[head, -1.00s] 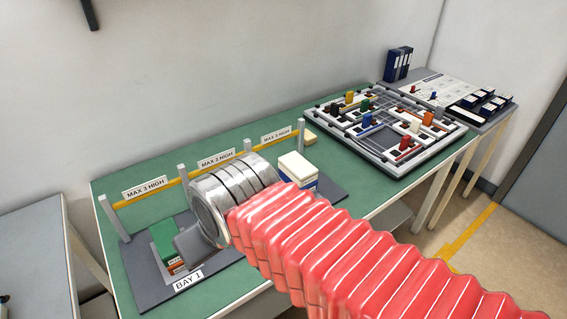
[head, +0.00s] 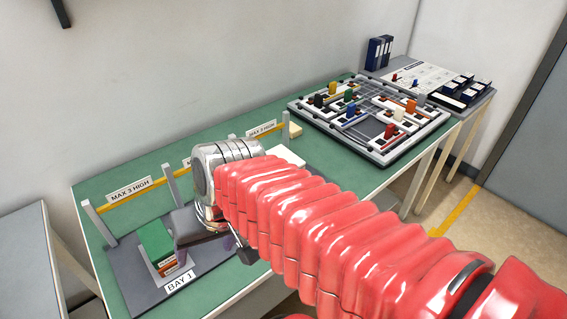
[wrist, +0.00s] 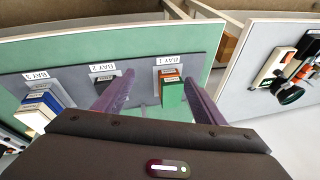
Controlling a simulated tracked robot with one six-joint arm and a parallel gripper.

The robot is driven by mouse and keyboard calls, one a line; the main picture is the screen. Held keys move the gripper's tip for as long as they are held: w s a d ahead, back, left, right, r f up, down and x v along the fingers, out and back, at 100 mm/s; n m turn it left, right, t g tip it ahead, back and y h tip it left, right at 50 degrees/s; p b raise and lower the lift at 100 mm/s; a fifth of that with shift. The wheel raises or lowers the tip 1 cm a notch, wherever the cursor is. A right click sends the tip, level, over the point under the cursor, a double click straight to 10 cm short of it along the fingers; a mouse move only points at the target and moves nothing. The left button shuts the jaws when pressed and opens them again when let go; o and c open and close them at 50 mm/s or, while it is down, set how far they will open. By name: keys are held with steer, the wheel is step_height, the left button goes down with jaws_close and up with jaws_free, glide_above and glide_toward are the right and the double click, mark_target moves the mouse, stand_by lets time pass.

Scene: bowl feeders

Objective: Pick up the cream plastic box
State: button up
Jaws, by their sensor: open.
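A cream box (head: 289,155) lies on top of a stack at the right end of the rack, largely hidden behind my arm in the head view. In the wrist view this cream box (wrist: 30,118) is at the lower left, above blue and white boxes by the BAY 3 label. A second cream piece (head: 295,131) lies on the green table behind the rack's last post. My gripper (wrist: 158,80) is open and empty, its purple fingers apart over the board near BAY 1 and BAY 2, away from the cream box.
A green box on a stack (head: 155,238) stands in BAY 1. A dark item (wrist: 104,77) lies by BAY 2. Posts with a yellow rail (head: 150,190) line the rack's back. A board with coloured pieces (head: 370,150) fills the table's right. The left back green table is clear.

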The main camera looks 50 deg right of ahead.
steer(key=o, duration=0.3)
steer(key=f+m, duration=0.1)
steer(key=f+m+y, duration=0.1)
steer(key=m, duration=0.1)
steer(key=w+f+m+g+y, duration=0.1)
steer(key=shift+w+d+f+m, duration=0.1)
steer(key=shift+d+m, duration=0.2)
steer(key=w+d+f+m+t+y, duration=0.1)
steer(key=w+d+m+t+y, duration=0.2)
steer(key=d+m, duration=0.4)
steer(key=w+d+f+m+t+y, duration=0.1)
steer(key=w+d+f+m+t, duration=0.1)
steer(key=w+d+m+t, duration=0.45)
steer(key=s+d+f+m+t+h, duration=0.1)
steer(key=s+d+m+h, duration=0.1)
steer(key=d+m, duration=0.3)
steer(key=s+d+f+m+t+h, duration=0.1)
steer(key=s+d+f+m+h, duration=0.1)
steer(key=d, duration=0.8)
steer(key=s+d+f+m+t+h, duration=0.1)
steer(key=s+d+m+h, duration=0.2)
steer(key=d+m+h, duration=0.2)
steer(key=shift+s+d+f+m+t, duration=0.1)
steer(key=shift+d+f+m+t, duration=0.05)
steer(key=shift+d+m, duration=0.85)
steer(key=shift+s+d+f+m+t, duration=0.1)
steer(key=shift+d+m, duration=0.75)
steer(key=shift+m, duration=0.1)
steer(key=shift+w, duration=0.15)
